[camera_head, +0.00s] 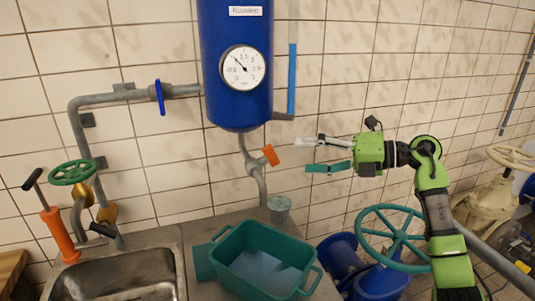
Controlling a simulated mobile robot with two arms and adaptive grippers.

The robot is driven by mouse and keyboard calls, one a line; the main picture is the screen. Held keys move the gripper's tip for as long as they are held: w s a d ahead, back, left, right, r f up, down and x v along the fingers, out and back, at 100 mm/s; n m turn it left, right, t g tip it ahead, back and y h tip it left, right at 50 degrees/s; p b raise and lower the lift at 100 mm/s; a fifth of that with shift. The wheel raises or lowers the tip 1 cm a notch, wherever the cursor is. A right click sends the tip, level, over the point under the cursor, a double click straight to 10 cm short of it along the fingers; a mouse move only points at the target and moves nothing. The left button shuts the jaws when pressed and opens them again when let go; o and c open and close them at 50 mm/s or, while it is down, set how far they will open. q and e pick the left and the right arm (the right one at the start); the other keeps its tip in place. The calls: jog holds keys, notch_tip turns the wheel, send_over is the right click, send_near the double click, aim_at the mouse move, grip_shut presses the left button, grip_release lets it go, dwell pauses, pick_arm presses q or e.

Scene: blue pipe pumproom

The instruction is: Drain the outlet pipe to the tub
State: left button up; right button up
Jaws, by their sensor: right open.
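A blue tank (236,65) with a round dial gauge (243,68) hangs on the tiled wall. A grey outlet pipe (249,158) runs down from its bottom. An orange valve handle (270,155) sits on this pipe, tilted. A teal tub (223,268) stands on the counter below and holds pale bluish contents. My right gripper (307,154) is open and empty, right of the orange handle, its fingers pointing left toward it, apart from it. My left gripper is not in view.
A small clear cup (279,205) stands behind the tub. A metal sink (125,277), an orange hand pump (56,232) and a green handwheel (73,172) are at left. A blue lever (160,97) is on the upper pipe. A large teal handwheel (365,222) stands below my right arm.

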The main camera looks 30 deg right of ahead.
aim_at(273, 157)
jog(key=p+x, duration=0.3)
jog(key=x, duration=0.6)
jog(key=shift+a+r, duration=0.1)
jog(key=shift+a, duration=0.05)
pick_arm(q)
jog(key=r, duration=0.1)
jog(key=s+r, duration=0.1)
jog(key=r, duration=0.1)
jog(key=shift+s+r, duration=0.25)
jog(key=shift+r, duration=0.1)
pick_arm(e)
jog(key=shift+w+a, duration=0.2)
jog(key=shift+w, duration=0.1)
jog(key=shift+c, duration=0.3)
